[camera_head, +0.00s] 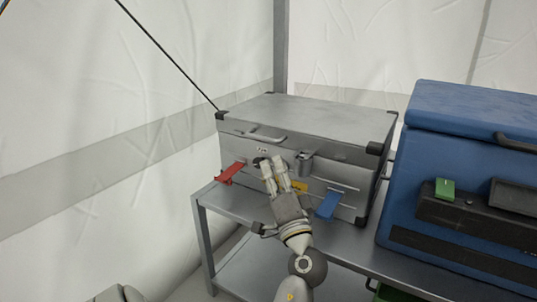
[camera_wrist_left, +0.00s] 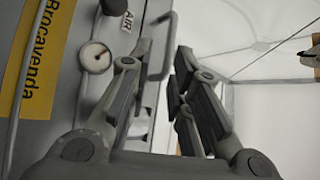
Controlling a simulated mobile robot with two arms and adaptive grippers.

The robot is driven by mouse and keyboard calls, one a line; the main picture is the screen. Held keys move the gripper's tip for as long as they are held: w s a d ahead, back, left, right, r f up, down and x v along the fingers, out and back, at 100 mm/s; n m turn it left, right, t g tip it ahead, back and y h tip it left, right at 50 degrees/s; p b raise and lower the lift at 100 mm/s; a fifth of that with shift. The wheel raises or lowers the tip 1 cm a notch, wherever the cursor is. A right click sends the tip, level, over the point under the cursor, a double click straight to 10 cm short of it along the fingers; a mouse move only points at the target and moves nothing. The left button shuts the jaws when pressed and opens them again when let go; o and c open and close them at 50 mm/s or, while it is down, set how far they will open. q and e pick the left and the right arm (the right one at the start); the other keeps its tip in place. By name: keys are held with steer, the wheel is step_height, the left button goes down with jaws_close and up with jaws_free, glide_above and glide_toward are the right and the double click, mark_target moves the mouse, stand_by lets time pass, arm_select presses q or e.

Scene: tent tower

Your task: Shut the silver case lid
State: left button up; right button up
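The silver case (camera_head: 320,105) sits on a grey metal bench, its lid lying flat on top, looking down or nearly down; I cannot tell whether a small gap remains at the seam. A handle (camera_head: 265,135) is on its front. Red (camera_head: 230,173), yellow (camera_head: 297,187) and blue (camera_head: 328,204) latch tabs stick out below. My left gripper (camera_head: 274,163) is at the case front, between the red and blue tabs. In the left wrist view, the left gripper (camera_wrist_left: 162,65) is open, with nothing gripped and the handle (camera_wrist_left: 160,47) just beyond its fingers. My right gripper is not in view.
A blue cooler box (camera_head: 470,110) with a dark handle and a green latch (camera_head: 445,189) stands close on the right. The grey bench (camera_head: 350,240) has a lower shelf. White tent walls (camera_head: 100,100) close off the left and back. A gauge (camera_wrist_left: 96,57) shows beside the fingers.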

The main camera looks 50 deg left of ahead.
arm_select(q)
steer(key=v, duration=0.3)
steer(key=shift+s+d, duration=0.2)
stand_by(0.4)
